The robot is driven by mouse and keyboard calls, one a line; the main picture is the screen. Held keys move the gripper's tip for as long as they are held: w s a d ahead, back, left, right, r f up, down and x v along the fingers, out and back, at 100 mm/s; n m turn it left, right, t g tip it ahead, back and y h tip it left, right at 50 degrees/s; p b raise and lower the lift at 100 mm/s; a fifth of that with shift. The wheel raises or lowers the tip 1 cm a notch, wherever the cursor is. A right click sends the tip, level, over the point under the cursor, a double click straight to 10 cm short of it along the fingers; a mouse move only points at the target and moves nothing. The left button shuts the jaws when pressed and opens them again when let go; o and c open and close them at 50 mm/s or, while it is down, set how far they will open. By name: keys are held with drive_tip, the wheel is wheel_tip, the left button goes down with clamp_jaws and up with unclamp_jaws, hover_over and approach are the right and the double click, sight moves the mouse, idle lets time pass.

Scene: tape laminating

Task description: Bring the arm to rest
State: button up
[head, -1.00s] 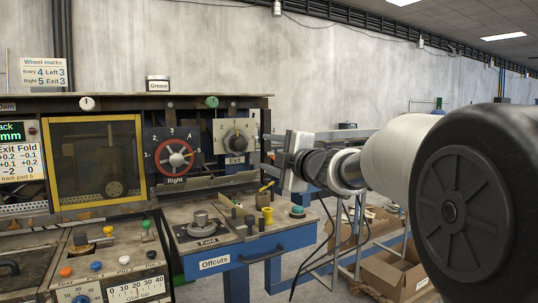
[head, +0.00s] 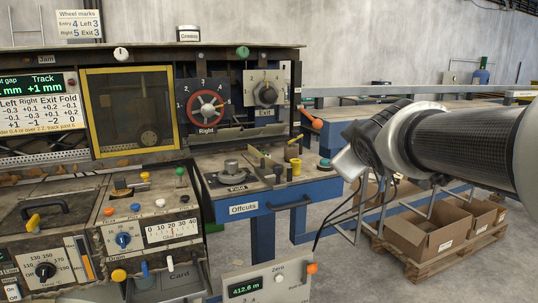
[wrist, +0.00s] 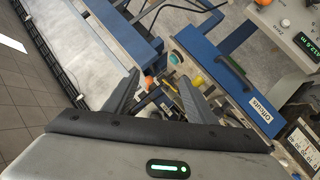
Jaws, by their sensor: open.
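My arm reaches in from the right of the head view, roughly level. My gripper (head: 350,165) is at its left end, in the air to the right of the blue Offcuts drawer (head: 245,209). Its fingertips are hard to make out there. In the wrist view my gripper (wrist: 158,82) shows two dark fingers spread apart, with nothing held between them. Beyond them are an orange knob (wrist: 148,82), a yellow peg (wrist: 198,81) and the blue drawer front (wrist: 235,78), all apart from the fingers as far as I can tell.
The laminating machine with dials and a yellow-framed window (head: 127,110) fills the left. An orange-tipped lever (head: 311,121) sticks out near my gripper. A metre counter box (head: 268,283) stands low in front. Cardboard boxes (head: 436,240) lie on a pallet at right. Floor between is clear.

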drive_tip(key=s+a+f+m+g+y, duration=0.15)
drive_tip(key=s+f+m+g, duration=0.25)
drive_tip(key=s+f, duration=0.6)
drive_tip(key=s+a+f+m+g, duration=0.25)
drive_tip(key=s+f, duration=0.45)
drive_tip(key=s, duration=0.6)
wheel_tip(320, 180, up, 20)
drive_tip(key=s+m+g+p, duration=0.1)
drive_tip(key=s+p, duration=0.1)
drive_tip(key=p, duration=1.8)
drive_tip(key=shift+a, duration=0.2)
drive_tip(key=shift+g+y, duration=0.25)
